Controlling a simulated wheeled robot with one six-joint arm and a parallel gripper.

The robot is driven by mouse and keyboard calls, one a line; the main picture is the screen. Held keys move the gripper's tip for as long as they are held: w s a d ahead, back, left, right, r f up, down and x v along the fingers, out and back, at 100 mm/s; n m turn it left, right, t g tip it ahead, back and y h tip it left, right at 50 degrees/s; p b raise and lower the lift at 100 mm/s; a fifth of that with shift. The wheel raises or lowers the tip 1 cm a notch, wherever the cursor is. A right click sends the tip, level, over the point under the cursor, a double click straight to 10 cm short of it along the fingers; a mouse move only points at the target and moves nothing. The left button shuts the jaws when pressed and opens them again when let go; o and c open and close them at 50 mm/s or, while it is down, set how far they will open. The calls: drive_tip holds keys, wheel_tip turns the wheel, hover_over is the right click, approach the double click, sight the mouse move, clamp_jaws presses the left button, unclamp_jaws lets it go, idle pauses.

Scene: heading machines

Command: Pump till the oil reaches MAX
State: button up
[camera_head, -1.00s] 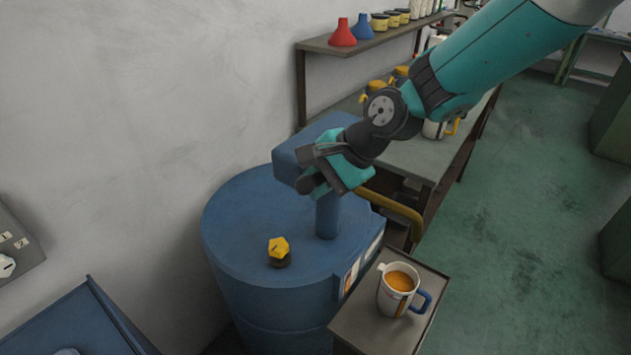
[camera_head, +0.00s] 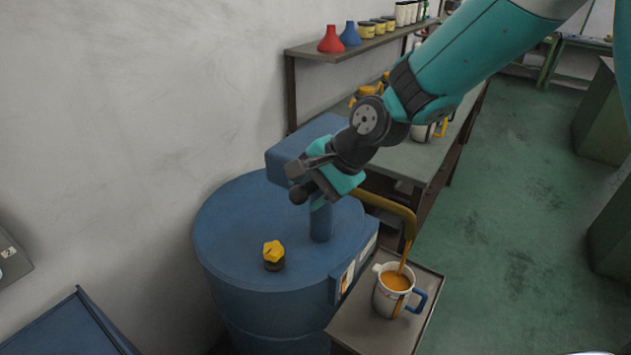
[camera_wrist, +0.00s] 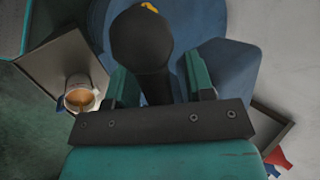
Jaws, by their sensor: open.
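A blue drum (camera_head: 225,235) carries a blue pump (camera_head: 321,222) with a yellow spout (camera_head: 385,203). Orange oil streams from the spout into a white measuring jug (camera_head: 387,302) with a blue handle. Oil stands high in the jug; its level marks are too small to read. The jug also shows in the wrist view (camera_wrist: 80,98). My gripper (camera_head: 322,172) is at the pump's dark handle knob (camera_head: 298,194). In the wrist view, my open gripper (camera_wrist: 160,84) has its teal fingers on either side of the dark knob (camera_wrist: 140,42); contact is unclear.
The jug stands on a small grey stand (camera_head: 352,328) beside the drum. A yellow cap (camera_head: 273,251) sits on the drum lid. A workbench (camera_head: 425,158) and a wall shelf (camera_head: 350,42) with funnels and cans lie behind. Green floor (camera_head: 510,230) is clear at right.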

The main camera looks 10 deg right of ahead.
drive_tip(key=b+v, duration=0.2)
drive_tip(key=v, duration=1.5)
drive_tip(key=shift+r, duration=0.2)
idle(0.4)
drive_tip(key=s+f+n+g+h, duration=0.1)
drive_tip(key=s+f+n, duration=0.2)
drive_tip(key=s+n, duration=0.5)
drive_tip(key=s+f+n+g+h, duration=0.1)
drive_tip(key=s+f+n+g, duration=0.1)
drive_tip(key=s+n, duration=0.6)
drive_tip(key=s+f, duration=0.1)
drive_tip(key=s, duration=0.2)
drive_tip(key=shift+s+f, duration=0.15)
drive_tip(key=shift+f, duration=0.1)
idle(0.6)
